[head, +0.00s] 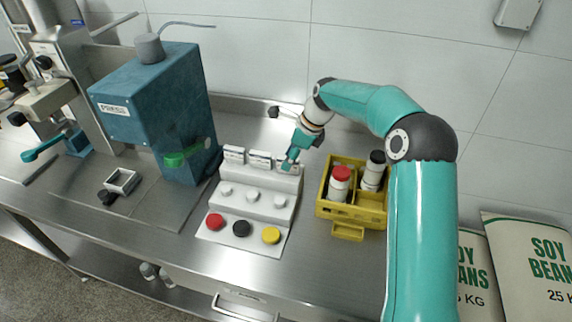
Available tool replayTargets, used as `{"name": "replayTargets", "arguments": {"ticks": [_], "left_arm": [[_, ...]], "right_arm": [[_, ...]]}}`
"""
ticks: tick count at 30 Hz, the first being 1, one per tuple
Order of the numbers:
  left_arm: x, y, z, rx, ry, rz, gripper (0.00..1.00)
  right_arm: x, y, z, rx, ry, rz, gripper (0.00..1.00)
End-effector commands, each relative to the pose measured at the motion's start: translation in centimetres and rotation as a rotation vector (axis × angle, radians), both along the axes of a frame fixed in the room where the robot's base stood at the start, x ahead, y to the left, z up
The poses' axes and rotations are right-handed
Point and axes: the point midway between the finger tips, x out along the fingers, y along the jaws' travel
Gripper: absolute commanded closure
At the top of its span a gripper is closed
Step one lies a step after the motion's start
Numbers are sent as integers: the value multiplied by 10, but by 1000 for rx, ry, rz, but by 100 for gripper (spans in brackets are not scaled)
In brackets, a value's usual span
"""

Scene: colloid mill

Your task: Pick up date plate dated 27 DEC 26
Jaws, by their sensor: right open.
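Several small white date plates stand in a row on the top step of a white stepped rack. The left plate (233,154) and the middle plate (260,160) show clearly, but their print is too small to read. The right plate (284,165) is partly hidden behind my right gripper (290,163). My right gripper is open, pointing down at the right end of the top step. I cannot tell whether it touches the plate. My left gripper is not in view.
The white rack (246,236) also holds white knobs and red, black and yellow caps on lower steps. A yellow crate (348,231) with bottles stands to the right. A blue press machine (150,100) stands left. Bare steel counter (325,270) lies in front of the crate.

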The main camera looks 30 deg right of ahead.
Motion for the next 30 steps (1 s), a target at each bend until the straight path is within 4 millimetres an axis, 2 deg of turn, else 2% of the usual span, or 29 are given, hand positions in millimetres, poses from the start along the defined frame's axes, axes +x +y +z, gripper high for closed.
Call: {"name": "replayTargets", "arguments": {"ticks": [8, 16, 30], "left_arm": [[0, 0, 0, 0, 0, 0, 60], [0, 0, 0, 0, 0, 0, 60], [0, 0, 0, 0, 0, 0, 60]], "right_arm": [[1, 1, -3, 0, -1, 0, 54], [1, 1, -2, 0, -2, 1, 99], [2, 2, 3, -1, -2, 2, 100]]}}
